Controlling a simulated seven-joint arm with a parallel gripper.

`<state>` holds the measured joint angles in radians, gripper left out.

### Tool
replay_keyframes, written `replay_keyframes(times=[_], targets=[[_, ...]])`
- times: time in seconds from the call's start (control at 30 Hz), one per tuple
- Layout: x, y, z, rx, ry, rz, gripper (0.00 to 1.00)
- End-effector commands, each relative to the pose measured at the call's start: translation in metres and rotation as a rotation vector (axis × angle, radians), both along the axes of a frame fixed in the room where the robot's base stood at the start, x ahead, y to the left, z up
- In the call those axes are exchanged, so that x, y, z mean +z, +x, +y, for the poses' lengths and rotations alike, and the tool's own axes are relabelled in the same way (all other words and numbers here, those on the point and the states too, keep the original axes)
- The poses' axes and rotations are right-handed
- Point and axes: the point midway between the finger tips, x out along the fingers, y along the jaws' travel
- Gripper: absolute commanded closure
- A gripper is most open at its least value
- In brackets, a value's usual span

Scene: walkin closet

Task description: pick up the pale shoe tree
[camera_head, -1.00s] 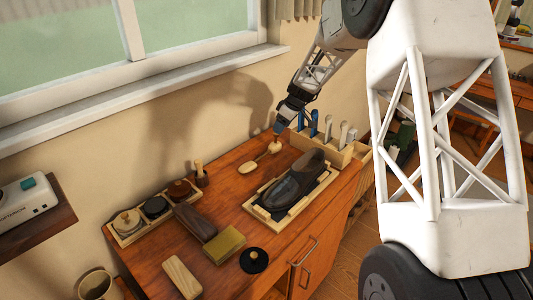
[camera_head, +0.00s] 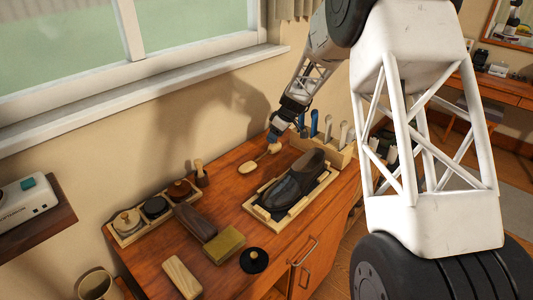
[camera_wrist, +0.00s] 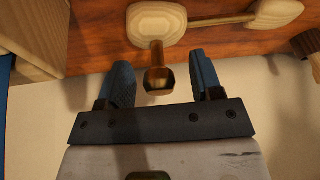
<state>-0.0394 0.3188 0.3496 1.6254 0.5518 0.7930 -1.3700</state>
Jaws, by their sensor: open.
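The pale shoe tree (camera_head: 248,167) lies on the wooden bench top, near the wall. In the wrist view its near pale wooden block (camera_wrist: 157,20) carries a brass stem with a dark knob, and a thin rod links it to a second pale block (camera_wrist: 277,12). In the head view the gripper partly hides the near block.
A dark shoe (camera_head: 292,185) sits in a pale wooden tray right of the shoe tree. A wooden holder (camera_head: 340,155) with upright tools stands behind it. Brushes and a tray of round tins (camera_head: 155,207) lie to the left. The wall is close behind.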

Motion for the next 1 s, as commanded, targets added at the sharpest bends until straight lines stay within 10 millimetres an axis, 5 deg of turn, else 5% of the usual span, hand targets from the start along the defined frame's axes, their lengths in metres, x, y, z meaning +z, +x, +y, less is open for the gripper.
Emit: replay_keyframes(times=[0.7, 1.0], targets=[[-0.0102, 0.0015, 0.0041, 0.0, -0.001, -0.002, 0.4], [-0.0102, 0.0015, 0.0041, 0.0, -0.001, -0.002, 0.83]])
